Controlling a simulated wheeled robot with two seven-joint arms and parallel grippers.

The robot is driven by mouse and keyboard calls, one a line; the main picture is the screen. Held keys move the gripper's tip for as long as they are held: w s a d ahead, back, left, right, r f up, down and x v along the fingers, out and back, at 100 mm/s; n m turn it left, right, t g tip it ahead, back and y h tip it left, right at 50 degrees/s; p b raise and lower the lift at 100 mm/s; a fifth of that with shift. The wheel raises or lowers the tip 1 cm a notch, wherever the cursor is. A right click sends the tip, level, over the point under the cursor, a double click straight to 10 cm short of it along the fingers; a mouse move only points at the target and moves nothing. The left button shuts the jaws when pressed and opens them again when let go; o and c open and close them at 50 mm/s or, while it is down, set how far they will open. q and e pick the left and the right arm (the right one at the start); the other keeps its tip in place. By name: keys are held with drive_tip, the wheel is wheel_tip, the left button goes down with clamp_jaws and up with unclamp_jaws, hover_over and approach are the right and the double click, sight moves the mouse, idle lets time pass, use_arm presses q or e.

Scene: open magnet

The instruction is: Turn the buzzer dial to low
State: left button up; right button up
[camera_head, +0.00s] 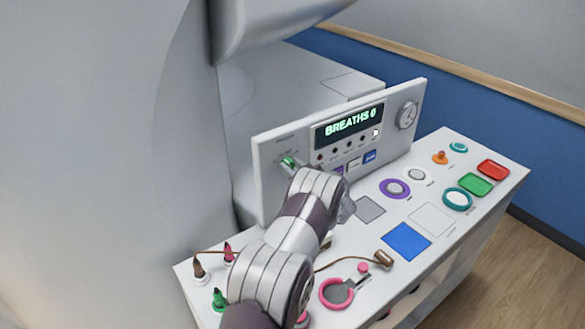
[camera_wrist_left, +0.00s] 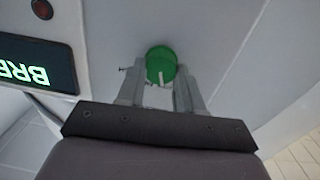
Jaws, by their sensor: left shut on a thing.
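The green buzzer dial (camera_head: 287,161) is on the left part of the upright white panel (camera_head: 267,180), left of the lit display that reads "BREATHS 0" (camera_head: 350,124). In the left wrist view the dial (camera_wrist_left: 161,66) is round and green with a white pointer mark. My left gripper (camera_wrist_left: 160,85) has one finger on each side of the dial and is shut on it. In the head view my left wrist hides the fingertips and part of the panel. The dial's printed marks are too small to read. My right gripper is not in view.
The white table (camera_head: 345,232) in front of the panel holds a blue square (camera_head: 407,242), a purple ring (camera_head: 395,188), a teal ring (camera_head: 457,199), a pink-handled tool (camera_head: 338,293) and a brown cord with a plug (camera_head: 383,259). A large grey machine body stands at left.

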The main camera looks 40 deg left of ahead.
use_arm(q)
drive_tip(key=shift+s+f, duration=0.1)
drive_tip(key=shift+f, duration=0.2)
drive_tip(key=o, duration=1)
drive_tip(key=shift+d, duration=0.1)
drive_tip(key=shift+o, duration=0.2)
drive_tip(key=shift+r, duration=0.1)
drive_tip(key=b+v, duration=0.3)
drive_tip(key=v, duration=0.9)
drive_tip(key=shift+d, duration=0.35)
